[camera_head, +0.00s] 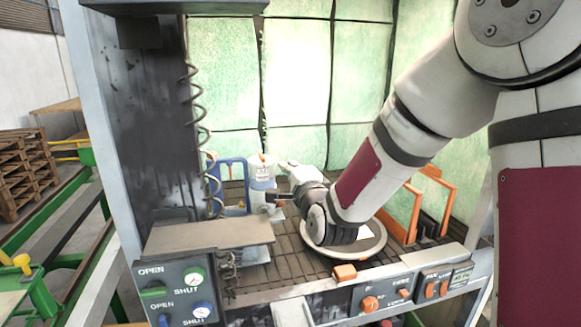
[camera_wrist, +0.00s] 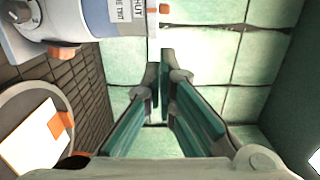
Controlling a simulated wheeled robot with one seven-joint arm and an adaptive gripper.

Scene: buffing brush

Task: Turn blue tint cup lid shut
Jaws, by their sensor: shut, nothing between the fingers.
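The blue tint cup (camera_head: 262,179) stands upright at the back of the slatted bench, white above and below a blue band, with a small orange mark at its top. In the wrist view the cup (camera_wrist: 85,18) lies sideways at the upper left, with a printed label partly reading "SHUT" and "TINT". Its pale lid edge (camera_wrist: 153,35) shows at the right end, with an orange tab (camera_wrist: 164,9). My gripper (camera_wrist: 166,62) is shut and empty, its tips close beside the lid edge; contact cannot be told. In the head view my gripper (camera_head: 272,197) is in front of the cup, low and partly blurred.
A round grey-rimmed plate (camera_head: 375,245) lies beneath my forearm. A blue frame (camera_head: 232,172) stands left of the cup, and orange frames (camera_head: 413,212) stand at the right. A coiled hose (camera_head: 195,110) hangs at the left above a shelf (camera_head: 208,236). Green panels enclose the back.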

